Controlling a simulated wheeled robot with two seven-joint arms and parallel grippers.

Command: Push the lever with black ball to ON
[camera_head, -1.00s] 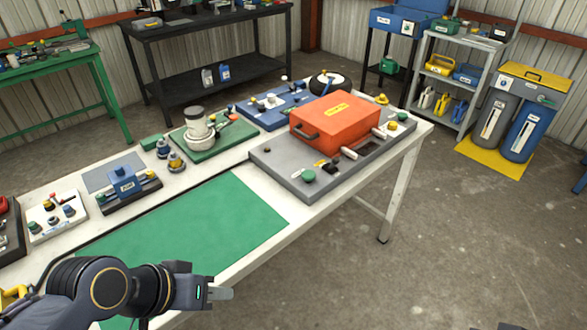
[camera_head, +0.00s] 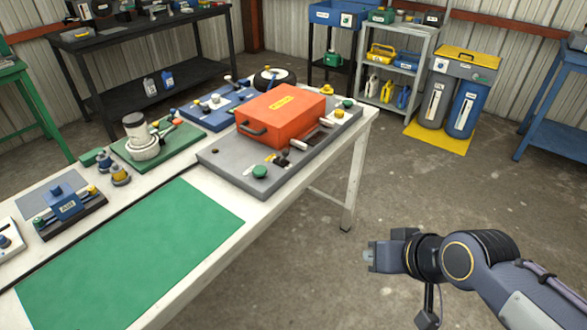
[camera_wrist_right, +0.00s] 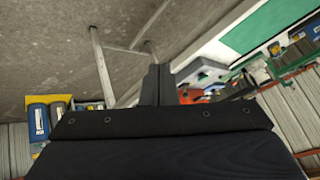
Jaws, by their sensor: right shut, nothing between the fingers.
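A grey board (camera_head: 212,160) lies on the white workbench (camera_head: 250,225), with an orange case (camera_head: 283,115) on it. Small dark parts (camera_head: 281,159) sit at the case's front edge; I cannot tell whether one is the black-ball lever. No ON marking is readable. My right gripper (camera_head: 369,256) is shut and empty, over the floor to the right of the bench and apart from it. Its closed fingers also show in the right wrist view (camera_wrist_right: 156,84). My left gripper is out of view.
A green mat (camera_head: 125,255) covers the bench's near part. A blue fixture (camera_head: 64,204) and a green board with a white pot (camera_head: 145,145) stand along it. A grey shelf (camera_head: 393,103) and bins (camera_head: 460,105) stand behind. The floor between is clear.

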